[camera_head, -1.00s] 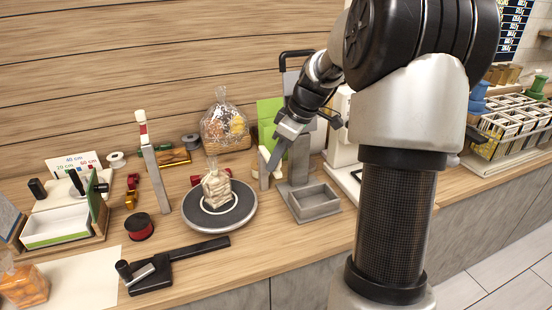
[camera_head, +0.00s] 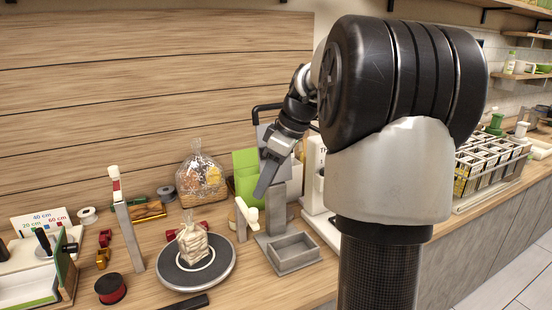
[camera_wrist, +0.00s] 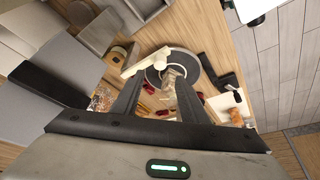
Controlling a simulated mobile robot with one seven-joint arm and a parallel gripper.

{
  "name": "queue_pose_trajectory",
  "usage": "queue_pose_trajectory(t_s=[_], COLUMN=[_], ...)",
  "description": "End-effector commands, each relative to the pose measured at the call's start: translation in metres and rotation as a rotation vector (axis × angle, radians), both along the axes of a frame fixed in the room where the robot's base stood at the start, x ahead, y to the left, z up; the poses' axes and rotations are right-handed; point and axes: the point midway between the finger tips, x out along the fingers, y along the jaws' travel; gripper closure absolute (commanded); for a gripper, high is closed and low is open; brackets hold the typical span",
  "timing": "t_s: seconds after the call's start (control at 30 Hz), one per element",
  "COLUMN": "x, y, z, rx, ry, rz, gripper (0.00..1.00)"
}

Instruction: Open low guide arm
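A short pale post with a white arm (camera_head: 247,211) stands at the right rear edge of the dark round turntable (camera_head: 222,276); I take it for the low guide arm. In the wrist view the white arm (camera_wrist: 146,62) reaches toward the turntable. A clear bag of pale items (camera_head: 193,243) stands on the turntable. My gripper (camera_head: 261,190) is above and slightly right of the white arm, pointing down, apart from it. In the wrist view my gripper's two fingers (camera_wrist: 157,88) are spread, with nothing held between them.
A grey stand with an open tray (camera_head: 293,253) is right of the turntable. A tall post with a red and white top (camera_head: 127,225) stands left. A red ribbon spool (camera_head: 110,289) is front left.

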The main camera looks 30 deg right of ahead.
Motion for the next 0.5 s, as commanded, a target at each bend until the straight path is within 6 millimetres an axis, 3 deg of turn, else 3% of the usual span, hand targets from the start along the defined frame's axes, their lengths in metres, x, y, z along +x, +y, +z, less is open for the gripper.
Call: queue_pose_trajectory(t_s=[0.03,0.2,0.5], x=[-0.003,-0.013,-0.021], y=[-0.004,-0.013,-0.019], z=[0.013,0.044,0.066], rx=[-0.002,-0.002,0.000], ry=[-0.004,-0.002,0.000], rz=[-0.003,-0.002,-0.001], gripper=[0.60,0.60,0.60])
